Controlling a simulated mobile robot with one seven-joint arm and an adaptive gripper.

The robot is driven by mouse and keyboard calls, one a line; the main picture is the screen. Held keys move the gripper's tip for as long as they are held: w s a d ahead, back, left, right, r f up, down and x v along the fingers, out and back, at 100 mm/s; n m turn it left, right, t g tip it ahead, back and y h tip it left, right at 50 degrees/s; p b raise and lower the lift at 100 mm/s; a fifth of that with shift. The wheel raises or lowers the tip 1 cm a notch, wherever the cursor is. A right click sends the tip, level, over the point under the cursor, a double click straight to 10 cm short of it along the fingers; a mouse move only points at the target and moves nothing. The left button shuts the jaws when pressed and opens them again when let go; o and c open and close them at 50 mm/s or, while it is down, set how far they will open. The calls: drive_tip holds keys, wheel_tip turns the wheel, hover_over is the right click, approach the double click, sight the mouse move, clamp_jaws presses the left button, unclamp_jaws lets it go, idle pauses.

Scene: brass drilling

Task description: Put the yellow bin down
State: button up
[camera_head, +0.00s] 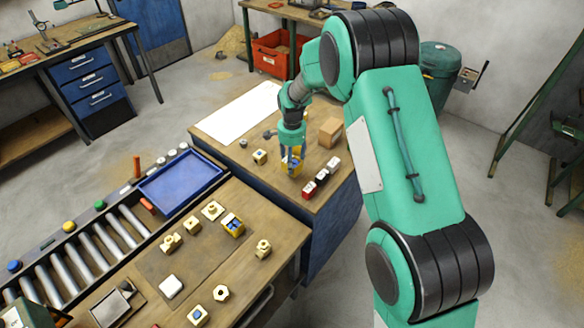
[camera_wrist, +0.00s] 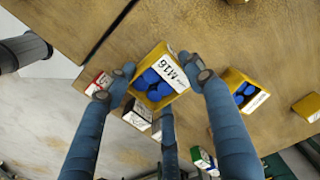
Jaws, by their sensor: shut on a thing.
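The yellow bin (camera_head: 291,168) is between the fingers of my gripper (camera_head: 291,152), over the wooden top of the middle bench (camera_head: 225,132). In the wrist view the bin (camera_wrist: 174,55) shows a white M16 label and several blue round pieces inside. My gripper (camera_wrist: 162,80) is shut on it, with fingers at its left and right sides and a third finger below it in the picture. The bin looks close to the bench top, but I cannot tell whether it touches it.
A row of small red, black and white boxes (camera_head: 321,178) is just right of the bin. Another small yellow bin (camera_head: 260,156) stands to its left; a cardboard box (camera_head: 330,132) is behind right. A white sheet (camera_head: 237,113) covers the far left. Bare wood lies in front.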

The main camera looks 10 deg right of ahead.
drive_tip(key=shift+f, duration=1.7)
drive_tip(key=shift+f, duration=0.15)
drive_tip(key=o, duration=1.2)
wheel_tip(320, 180, up, 12)
drive_tip(key=shift+p, duration=0.45)
drive_tip(key=shift+r, duration=0.2)
